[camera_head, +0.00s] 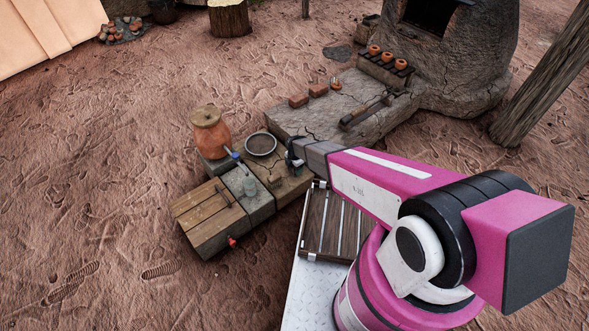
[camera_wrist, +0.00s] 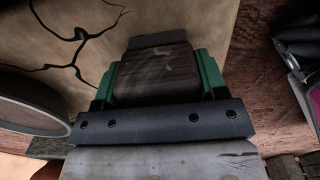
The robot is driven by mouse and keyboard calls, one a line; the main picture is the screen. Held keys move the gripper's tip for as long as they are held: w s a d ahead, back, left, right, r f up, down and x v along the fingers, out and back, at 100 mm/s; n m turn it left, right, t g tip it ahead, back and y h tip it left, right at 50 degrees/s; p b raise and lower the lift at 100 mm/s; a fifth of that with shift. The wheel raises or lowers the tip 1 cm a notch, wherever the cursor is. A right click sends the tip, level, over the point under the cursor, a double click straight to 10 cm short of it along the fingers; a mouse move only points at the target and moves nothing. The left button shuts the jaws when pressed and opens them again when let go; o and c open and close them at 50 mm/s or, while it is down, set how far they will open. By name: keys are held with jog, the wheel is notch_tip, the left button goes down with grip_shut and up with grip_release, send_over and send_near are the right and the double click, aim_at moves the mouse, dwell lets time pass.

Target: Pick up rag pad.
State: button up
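In the wrist view, my gripper (camera_wrist: 160,75) has a green finger on each side of a brown, smudged pad with a dark far edge, which I take to be the rag pad (camera_wrist: 158,70). The pad fills the gap, and both fingers look to be against its sides. In the head view, my gripper (camera_head: 294,158) is small and dark at the end of the arm, just right of the round bowl (camera_head: 261,144) and over the right end of the low worktable (camera_head: 205,234). The pad cannot be made out clearly there.
The bowl's rim is close on the left in the wrist view (camera_wrist: 30,118). A lidded clay jar (camera_head: 209,131) and a blue-topped tool (camera_head: 236,157) stand left of it. The cracked mud bench (camera_head: 300,122) with bricks and a hammer lies behind, before the kiln (camera_head: 455,60).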

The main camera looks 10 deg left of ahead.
jog(key=shift+r, duration=0.1)
jog(key=shift+c, duration=0.4)
jog(key=shift+r, duration=0.5)
jog(key=r, duration=0.1)
jog(key=s+r, duration=0.1)
jog(key=r, duration=0.1)
jog(key=shift+r, duration=0.3)
jog(key=s+a+r, duration=0.2)
jog(key=s+r, duration=0.4)
jog(key=s, duration=0.4)
jog(key=shift+s+r, duration=0.15)
jog(key=shift+s, duration=0.1)
jog(key=o, duration=0.3)
jog(key=shift+c, duration=0.5)
